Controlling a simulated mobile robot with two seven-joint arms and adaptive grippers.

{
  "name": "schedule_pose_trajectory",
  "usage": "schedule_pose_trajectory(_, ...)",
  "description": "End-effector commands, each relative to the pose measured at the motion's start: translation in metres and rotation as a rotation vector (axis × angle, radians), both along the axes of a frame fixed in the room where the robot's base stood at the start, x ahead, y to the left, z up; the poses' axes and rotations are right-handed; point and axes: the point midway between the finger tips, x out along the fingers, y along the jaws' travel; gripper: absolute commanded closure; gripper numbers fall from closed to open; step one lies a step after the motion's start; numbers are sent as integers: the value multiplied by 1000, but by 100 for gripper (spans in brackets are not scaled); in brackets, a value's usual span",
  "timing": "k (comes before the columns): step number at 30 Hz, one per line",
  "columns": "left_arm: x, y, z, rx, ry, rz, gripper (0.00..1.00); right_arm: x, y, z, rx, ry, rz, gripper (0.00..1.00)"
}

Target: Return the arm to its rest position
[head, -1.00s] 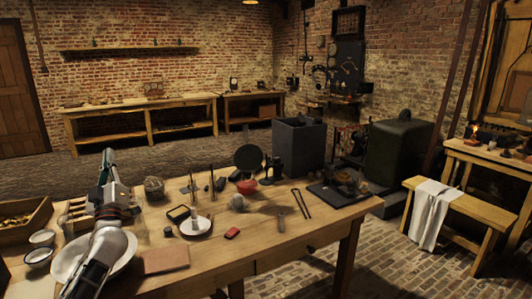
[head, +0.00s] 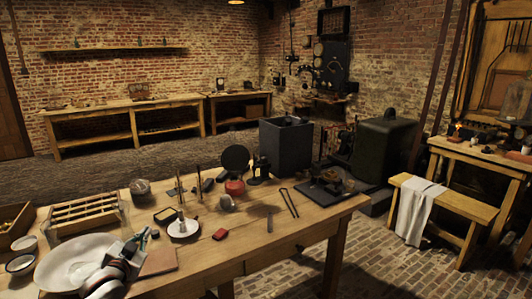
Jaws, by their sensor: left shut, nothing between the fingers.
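My left arm enters at the lower left of the head view. My left gripper (head: 134,245) is shut and empty, low over the front left of the wooden table (head: 240,253). It sits at the right edge of a large pale dish (head: 58,262) and beside a brown flat piece (head: 160,260). Part of the dish is hidden behind the arm. My right gripper is not in view.
A slatted wooden rack (head: 83,211) stands behind the dish. Small bowls (head: 20,263) are at the far left. The table's front right is mostly clear.

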Motion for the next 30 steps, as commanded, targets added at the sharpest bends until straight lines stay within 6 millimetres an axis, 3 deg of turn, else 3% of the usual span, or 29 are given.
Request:
schedule_pose_trajectory(1,-17,-12,-26,-9,31,-16,100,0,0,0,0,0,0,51)
schedule_pose_trajectory(5,-67,-45,-87,-35,107,-55,100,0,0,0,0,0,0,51)
schedule_pose_trajectory(9,-137,-83,-149,-78,199,-97,100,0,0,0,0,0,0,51)
schedule_pose_trajectory(15,-248,-133,-214,-152,328,-138,100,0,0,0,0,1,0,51)
schedule_pose_trajectory(21,-351,-169,-246,-230,440,-157,100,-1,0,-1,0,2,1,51)
schedule_pose_trajectory(24,-385,-180,-252,-258,477,-159,100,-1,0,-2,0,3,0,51)
schedule_pose_trajectory(30,-414,-189,-255,-282,509,-158,100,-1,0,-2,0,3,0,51)
